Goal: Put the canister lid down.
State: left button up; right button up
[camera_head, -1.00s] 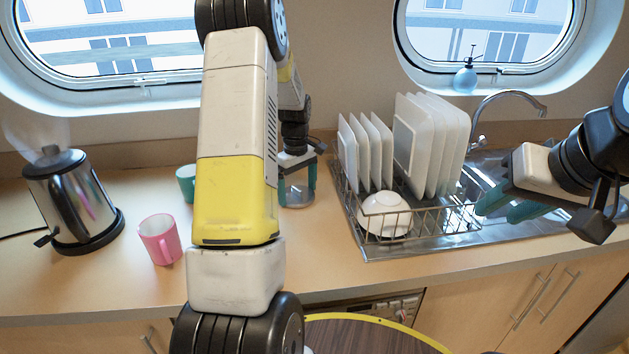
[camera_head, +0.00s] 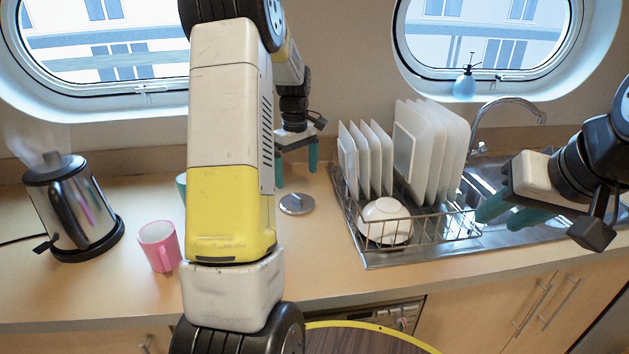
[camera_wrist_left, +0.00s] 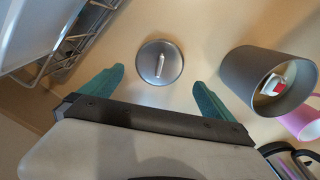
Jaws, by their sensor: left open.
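The canister lid (camera_head: 297,203) is a flat round grey metal disc with a bar handle on top. It lies flat on the wooden counter, and it also shows in the left wrist view (camera_wrist_left: 159,62). My left gripper (camera_head: 296,177) is open and empty, above and behind the lid, its teal fingers apart from it. A grey open canister (camera_wrist_left: 267,80) with a red and white item inside stands right of the lid in the left wrist view. My left arm hides it in the head view. My right gripper (camera_head: 496,222) is open and empty over the sink side.
A pink mug (camera_head: 160,246) and a steaming kettle (camera_head: 74,205) stand on the left of the counter. A green mug (camera_head: 181,187) is mostly hidden by my left arm. A dish rack (camera_head: 352,222) with plates and a white bowl stands right of the lid.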

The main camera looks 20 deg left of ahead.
pick_arm(q)
jog(key=s+d+r+m+t+h, duration=0.1)
jog(key=s+d+r+m+t, duration=0.2)
jog(key=s+r, duration=0.4)
jog(key=s+d+r+m, duration=0.4)
jog(key=s+d+r, duration=0.2)
jog(key=r, duration=0.2)
jog(key=s+d+m+t+h, duration=0.1)
jog(key=s+d+m+t, duration=0.2)
jog(key=s, duration=1)
jog(key=d+m, duration=0.2)
jog(key=shift+s+d+f+m, duration=0.15)
jog(key=shift+s+f+m, duration=0.1)
jog(key=shift+f+m, duration=0.15)
